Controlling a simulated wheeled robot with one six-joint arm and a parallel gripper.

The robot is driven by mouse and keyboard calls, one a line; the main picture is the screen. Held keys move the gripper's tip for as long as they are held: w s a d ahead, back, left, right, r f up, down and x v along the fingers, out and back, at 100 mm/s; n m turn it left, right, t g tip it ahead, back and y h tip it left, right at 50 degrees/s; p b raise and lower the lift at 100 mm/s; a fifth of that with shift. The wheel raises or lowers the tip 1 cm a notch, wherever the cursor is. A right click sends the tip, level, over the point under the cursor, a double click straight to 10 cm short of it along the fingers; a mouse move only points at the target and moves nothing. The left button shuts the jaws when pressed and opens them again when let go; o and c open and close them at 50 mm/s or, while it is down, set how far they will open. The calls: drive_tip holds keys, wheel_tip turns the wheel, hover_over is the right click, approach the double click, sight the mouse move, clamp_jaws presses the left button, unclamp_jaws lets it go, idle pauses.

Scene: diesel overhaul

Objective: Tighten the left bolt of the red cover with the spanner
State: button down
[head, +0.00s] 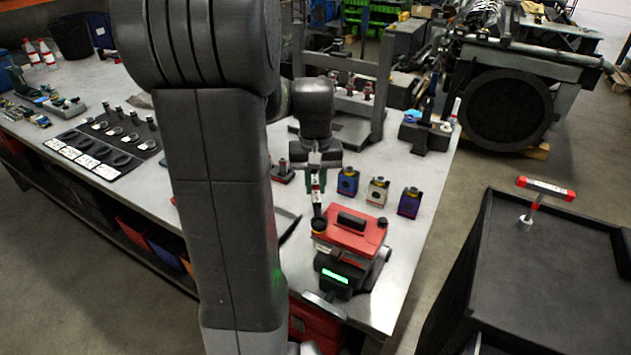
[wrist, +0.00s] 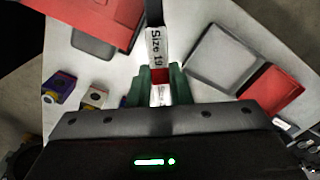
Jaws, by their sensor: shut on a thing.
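The red cover (head: 345,237) with a black handle sits on a dark unit with a green display, near the bench's front right corner. It also shows at the upper left of the wrist view (wrist: 112,12). My gripper (head: 317,183) is shut on the spanner (head: 317,205), which hangs down toward the cover's left side. In the wrist view, the green fingers (wrist: 158,88) grip the spanner (wrist: 156,45), labelled "Size 19". The spanner's lower end is at the left bolt (head: 319,224); whether it sits on the bolt I cannot tell. A right bolt (head: 382,222) shows too.
Three small coloured boxes, blue (head: 347,182), cream (head: 377,191) and purple (head: 410,202), stand behind the cover. A black mat (head: 105,145) with parts lies at the left. A dark cart (head: 560,250) with a red-handled tool (head: 545,188) stands at the right.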

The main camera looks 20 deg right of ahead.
drive_tip(key=shift+f, duration=0.45)
drive_tip(key=d+m, duration=0.1)
drive_tip(key=s+d+m, duration=0.1)
drive_tip(key=shift+m, duration=0.3)
